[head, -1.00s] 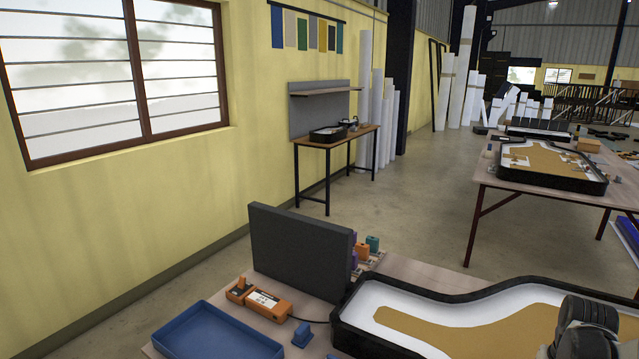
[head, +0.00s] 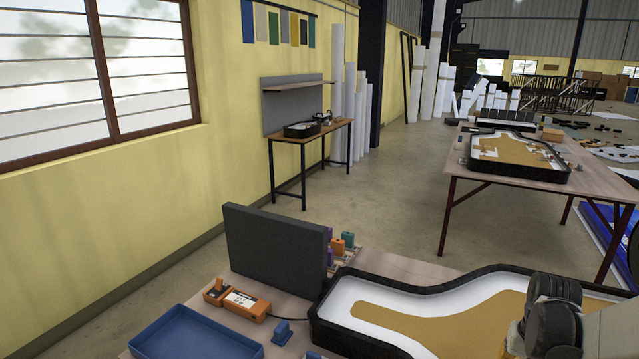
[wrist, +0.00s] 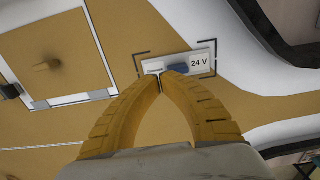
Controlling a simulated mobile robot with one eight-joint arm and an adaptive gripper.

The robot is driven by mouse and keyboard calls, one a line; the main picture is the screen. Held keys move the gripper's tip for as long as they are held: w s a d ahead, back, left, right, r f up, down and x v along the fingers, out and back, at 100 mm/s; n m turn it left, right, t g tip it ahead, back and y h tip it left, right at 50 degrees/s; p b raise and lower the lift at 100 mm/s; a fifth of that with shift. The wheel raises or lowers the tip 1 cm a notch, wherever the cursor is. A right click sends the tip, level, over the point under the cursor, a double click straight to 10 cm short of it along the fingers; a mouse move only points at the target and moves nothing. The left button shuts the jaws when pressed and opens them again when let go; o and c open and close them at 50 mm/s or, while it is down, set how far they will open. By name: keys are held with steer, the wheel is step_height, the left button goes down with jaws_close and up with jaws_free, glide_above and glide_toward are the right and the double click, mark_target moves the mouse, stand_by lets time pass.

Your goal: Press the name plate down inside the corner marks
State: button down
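The name plate (wrist: 201,62) is a white strip reading "24 V" with a blue patch, lying on the ochre panel in the wrist view. Black corner marks (wrist: 138,53) surround it; the plate appears to lie between them, but its exact fit is partly hidden. My gripper (wrist: 160,82) has its two yellow fingers together at the tips, in front of the plate's lower left edge. I cannot tell whether the tips touch it. In the head view, the ochre panel (head: 420,318) lies in the black-rimmed white lightbox (head: 322,318); my fingers and the plate are hidden there.
On the near table are a blue tray (head: 190,340), an orange device (head: 246,305) with a cable, a small blue block (head: 282,332) and an upright dark panel (head: 275,248). In the wrist view, a white-framed panel with a knob (wrist: 47,65) lies left of the plate.

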steer(key=shift+w+a+r, duration=0.1)
steer(key=shift+w+a, duration=0.45)
steer(key=shift+a, duration=0.3)
steer(key=shift+w+a+r, duration=0.1)
steer(key=shift+w+a, duration=0.4)
steer(key=shift+a, duration=0.4)
steer(key=shift+w+a+r, duration=0.1)
steer(key=shift+w+a, duration=0.45)
steer(key=shift+a, duration=0.3)
steer(key=shift+f+b, duration=1.45)
steer(key=shift+f, duration=0.25)
steer(key=shift+f, duration=0.1)
steer(key=shift+r+p, duration=1)
steer(key=shift+r, duration=0.55)
